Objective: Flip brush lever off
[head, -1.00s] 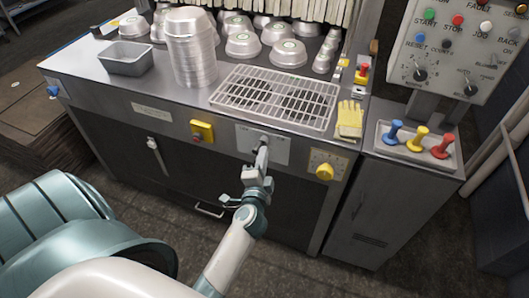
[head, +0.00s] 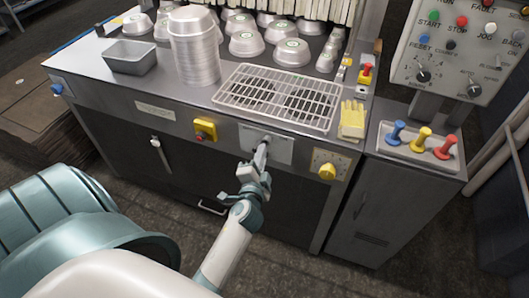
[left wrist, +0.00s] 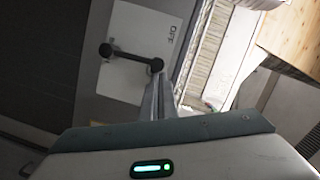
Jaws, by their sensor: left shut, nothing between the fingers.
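The brush lever is a dark bar with a round knob on a pale plate (head: 281,150) on the machine's front panel. In the left wrist view the lever (left wrist: 130,57) runs from its pivot to a knob near the plate's edge, close to the printed word OFF (left wrist: 168,38). My left gripper (head: 262,152) is shut and empty, its fingertips at the lever in the head view. In the left wrist view its fingers (left wrist: 157,95) end right by the knob; I cannot tell if they touch. The fingers partly hide the lever in the head view. My right gripper is not in view.
A yellow switch box with a red button (head: 205,130) is left of the plate, a yellow dial (head: 327,171) right. Above are a wire rack (head: 275,97), stacked pans (head: 195,55) and yellow gloves (head: 352,120). The floor in front is clear.

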